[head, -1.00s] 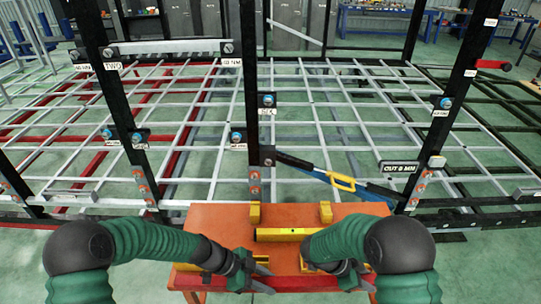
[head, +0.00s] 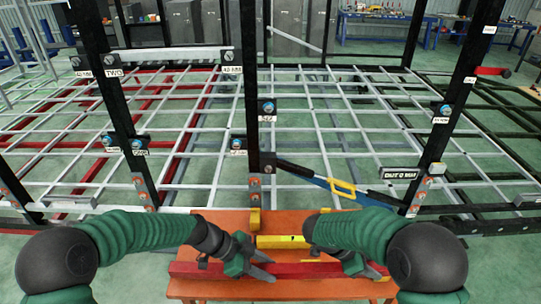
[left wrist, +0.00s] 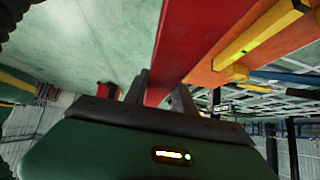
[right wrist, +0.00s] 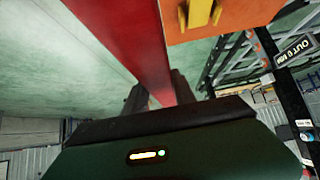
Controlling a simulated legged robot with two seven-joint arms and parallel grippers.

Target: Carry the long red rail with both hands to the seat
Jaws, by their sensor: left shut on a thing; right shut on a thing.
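The long red rail (head: 312,270) lies crosswise in front of me in the head view, level and over the front of the orange table. My left gripper (head: 262,266) is shut on the rail left of its middle. My right gripper (head: 364,266) is shut on it toward its right end. In the left wrist view the rail (left wrist: 197,38) runs between the fingers (left wrist: 160,97). In the right wrist view the rail (right wrist: 137,38) also passes between the fingers (right wrist: 158,97). I cannot tell which part is the seat.
The orange table (head: 225,290) carries a yellow bar (head: 280,242) and a yellow bracket (head: 255,220) behind the rail. A blue-and-yellow tool (head: 335,184) leans near the frame. Black posts (head: 250,100) and the grey chassis grid (head: 330,110) stand beyond the table.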

